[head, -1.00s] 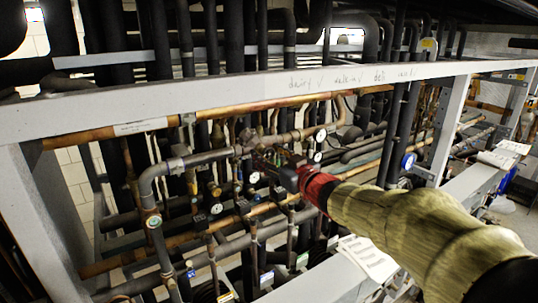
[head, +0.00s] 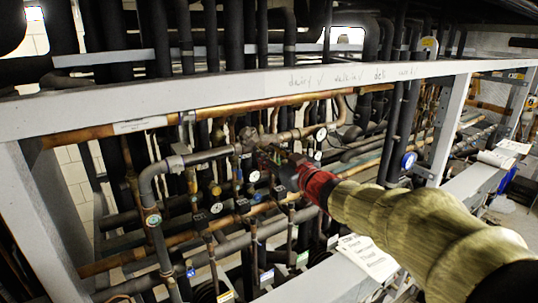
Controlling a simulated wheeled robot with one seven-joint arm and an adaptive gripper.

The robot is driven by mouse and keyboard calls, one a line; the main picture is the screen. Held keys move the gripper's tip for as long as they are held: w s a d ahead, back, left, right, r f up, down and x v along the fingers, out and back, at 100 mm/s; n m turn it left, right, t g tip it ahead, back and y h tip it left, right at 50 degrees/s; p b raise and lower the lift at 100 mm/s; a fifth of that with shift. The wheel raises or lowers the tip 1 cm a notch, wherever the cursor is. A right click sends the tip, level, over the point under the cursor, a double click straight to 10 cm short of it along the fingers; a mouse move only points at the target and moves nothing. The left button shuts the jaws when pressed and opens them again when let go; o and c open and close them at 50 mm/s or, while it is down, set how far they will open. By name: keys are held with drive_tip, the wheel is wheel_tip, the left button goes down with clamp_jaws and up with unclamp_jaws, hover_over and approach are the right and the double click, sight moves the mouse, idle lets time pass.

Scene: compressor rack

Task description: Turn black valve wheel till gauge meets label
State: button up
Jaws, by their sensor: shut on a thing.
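My gripper (head: 272,158) reaches in from the right among the pipes, behind a red wrist band and a tan sleeve. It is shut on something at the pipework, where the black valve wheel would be. The jaws hide most of the wheel, and its angle cannot be read. White round gauges show close by: one left of the gripper (head: 254,176), one above right (head: 320,134) and one just right (head: 318,155). Their needles are too small to read. A white label strip (head: 140,125) is on the upper copper pipe. Which gauge and label the task means cannot be told.
A grey beam (head: 260,90) with handwriting crosses above the gripper. A lower grey rail (head: 330,282) runs in front, with a printed sheet (head: 368,257) under my arm. Insulated pipes crowd both sides. Little free room surrounds the gripper.

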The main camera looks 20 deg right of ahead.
drive_tip(key=n+b, duration=0.3)
drive_tip(key=n, duration=0.1)
drive_tip(key=shift+f+b, duration=0.15)
drive_tip(key=shift+b, duration=0.25)
drive_tip(key=shift+n+b, duration=0.95)
drive_tip(key=shift+n, duration=0.35)
drive_tip(key=o, duration=1.2)
drive_tip(key=shift+c, duration=0.2)
drive_tip(key=v, duration=1.2)
